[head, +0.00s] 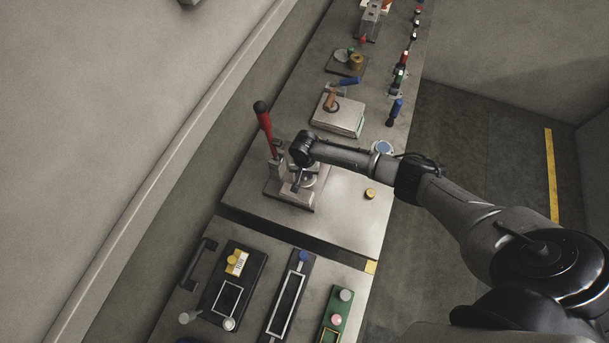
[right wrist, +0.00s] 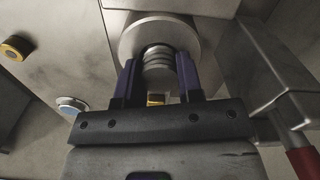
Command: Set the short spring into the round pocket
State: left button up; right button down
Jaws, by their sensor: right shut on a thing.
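The short spring (right wrist: 158,56), a ribbed grey metal coil, shows between the fingertips of my right gripper (right wrist: 160,82) in the right wrist view. The gripper is shut on it. Around the spring's far end is a round pale metal collar (right wrist: 128,42), which appears to be the round pocket. I cannot tell how deep the spring sits in it. In the head view my right gripper (head: 298,183) points down over the metal fixture (head: 287,195), and the spring is too small to make out there. My left gripper is not in view.
A red lever (head: 265,128) stands upright just left of my right gripper. A brass ring (head: 370,194) and a blue-rimmed disc (head: 382,147) lie to the right. Other fixtures stand farther up the bench. The metal surface near the brass ring is mostly clear.

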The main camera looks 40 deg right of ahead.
jog(key=shift+f, duration=0.1)
dwell(0.3)
jog(key=c, duration=1.1)
grip_release()
jog(key=o, duration=0.4)
jog(key=shift+s+d, duration=0.1)
jog(key=shift+s, duration=0.05)
jog(key=shift+f, duration=0.1)
jog(key=shift+w+a+r, duration=0.15)
jog(key=shift+r, duration=0.35)
jog(key=shift+w+a+r, duration=0.15)
jog(key=shift+r, duration=0.3)
jog(key=r, duration=1.2)
jog(key=shift+s+d+r, duration=0.1)
jog(key=shift+s+d, duration=0.2)
jog(key=shift+d, duration=0.1)
